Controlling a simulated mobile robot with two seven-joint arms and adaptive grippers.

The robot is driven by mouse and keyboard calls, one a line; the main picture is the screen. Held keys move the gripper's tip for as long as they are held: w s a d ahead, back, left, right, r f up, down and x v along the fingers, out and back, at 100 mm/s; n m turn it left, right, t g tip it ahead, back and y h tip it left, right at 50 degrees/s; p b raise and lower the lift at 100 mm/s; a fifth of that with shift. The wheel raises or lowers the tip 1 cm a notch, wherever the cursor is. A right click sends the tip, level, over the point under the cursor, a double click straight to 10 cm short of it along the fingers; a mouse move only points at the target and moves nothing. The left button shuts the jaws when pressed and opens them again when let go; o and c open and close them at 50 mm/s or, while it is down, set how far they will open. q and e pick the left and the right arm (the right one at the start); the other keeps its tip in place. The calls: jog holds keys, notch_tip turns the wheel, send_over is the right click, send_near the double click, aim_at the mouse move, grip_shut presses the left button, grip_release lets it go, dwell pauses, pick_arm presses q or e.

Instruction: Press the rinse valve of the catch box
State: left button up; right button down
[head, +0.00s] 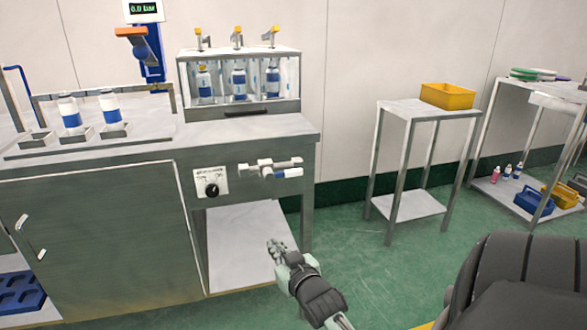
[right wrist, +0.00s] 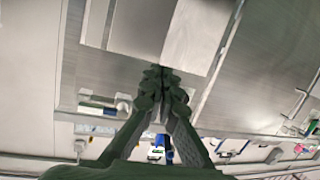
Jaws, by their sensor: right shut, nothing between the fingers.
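A clear-sided box (head: 240,108) stands on the steel bench, with blue-labelled bottles inside and yellow-tipped fittings on top; I take it for the catch box. On the bench front below it is a horizontal metal valve (head: 268,168) with a blue and white end. Left of that is a small white panel with a black knob (head: 211,190). Which of these is the rinse valve is not certain. My right gripper (head: 275,246) is shut and empty, in front of the bench and lower than the valve, apart from it. Its closed fingers (right wrist: 163,84) show in the right wrist view. My left gripper is out of view.
An open bay with a pale lower shelf (head: 240,245) lies under the valve. A steel side table (head: 408,108) with a yellow bin (head: 447,96) stands to the right. Two bottles stand on the bench at left. Green floor is clear between bench and table.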

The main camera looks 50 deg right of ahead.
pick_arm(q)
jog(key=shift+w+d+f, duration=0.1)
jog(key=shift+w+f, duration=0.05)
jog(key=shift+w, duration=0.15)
pick_arm(e)
jog(key=s+d+r+m+t+h, duration=0.1)
jog(key=d+r+t+h, duration=0.1)
jog(key=d+r, duration=0.2)
jog(key=s+d+r+m+t+h, duration=0.2)
jog(key=d+r+h, duration=0.1)
jog(key=r, duration=0.7)
jog(key=shift+d+r, duration=0.3)
jog(key=shift+d, duration=0.1)
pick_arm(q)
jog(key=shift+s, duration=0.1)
